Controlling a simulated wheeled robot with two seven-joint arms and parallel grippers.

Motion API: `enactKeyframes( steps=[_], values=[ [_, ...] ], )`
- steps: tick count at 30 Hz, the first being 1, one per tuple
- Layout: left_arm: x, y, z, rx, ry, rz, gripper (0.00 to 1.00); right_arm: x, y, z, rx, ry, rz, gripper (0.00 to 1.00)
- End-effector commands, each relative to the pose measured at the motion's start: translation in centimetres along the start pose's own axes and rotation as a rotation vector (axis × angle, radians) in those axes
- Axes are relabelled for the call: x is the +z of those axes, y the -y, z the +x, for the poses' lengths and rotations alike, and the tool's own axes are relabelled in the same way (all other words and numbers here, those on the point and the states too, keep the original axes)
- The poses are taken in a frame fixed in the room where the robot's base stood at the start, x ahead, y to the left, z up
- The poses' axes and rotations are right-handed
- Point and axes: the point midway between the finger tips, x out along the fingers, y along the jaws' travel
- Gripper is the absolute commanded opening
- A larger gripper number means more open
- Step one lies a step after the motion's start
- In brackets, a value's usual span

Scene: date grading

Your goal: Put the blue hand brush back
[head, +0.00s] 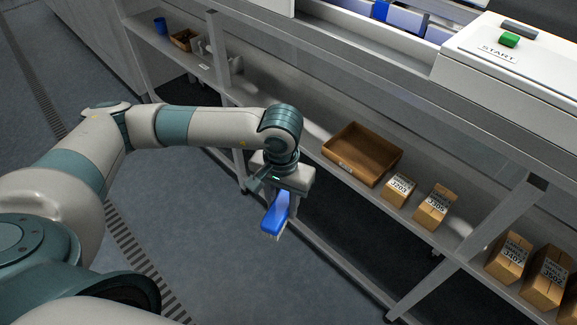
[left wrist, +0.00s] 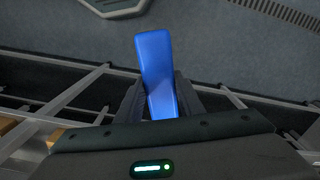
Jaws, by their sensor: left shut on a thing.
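The blue hand brush (head: 275,213) is held by my left gripper (head: 284,188) in front of the lower shelf, above the grey floor. Pale bristles show under its blue body. In the left wrist view the brush (left wrist: 156,70) sticks out between the two dark fingers of my left gripper (left wrist: 160,102), which are shut on it. The hidden part of the brush lies between the fingers. My right gripper is not in view.
The lower shelf holds an open brown tray (head: 345,166) and several labelled cardboard boxes, such as one box (head: 398,190) beside the tray. A blue cup (head: 161,26) and a small brown box (head: 184,39) stand at its far left end. Shelf posts (head: 465,250) stand nearby. The floor (head: 190,190) left of the shelf is clear.

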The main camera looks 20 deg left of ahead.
Motion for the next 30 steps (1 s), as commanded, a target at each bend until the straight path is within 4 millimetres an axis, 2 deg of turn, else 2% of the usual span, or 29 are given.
enactKeyframes(
  steps=[1, 3, 9, 30],
  values=[
    [1.0, 0.0, 1.3, 0.002, 0.006, 0.001, 0.16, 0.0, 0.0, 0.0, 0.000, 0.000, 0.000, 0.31],
    [1.8, -0.1, 2.6, 0.003, 0.004, 0.000, 0.16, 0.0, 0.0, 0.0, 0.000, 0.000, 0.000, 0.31],
    [3.3, -0.1, 4.8, 0.003, 0.000, -0.002, 0.16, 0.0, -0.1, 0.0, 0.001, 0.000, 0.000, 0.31],
    [3.5, -0.1, 5.2, 0.003, -0.003, -0.002, 0.16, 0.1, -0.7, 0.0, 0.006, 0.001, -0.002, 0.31]
  ],
)
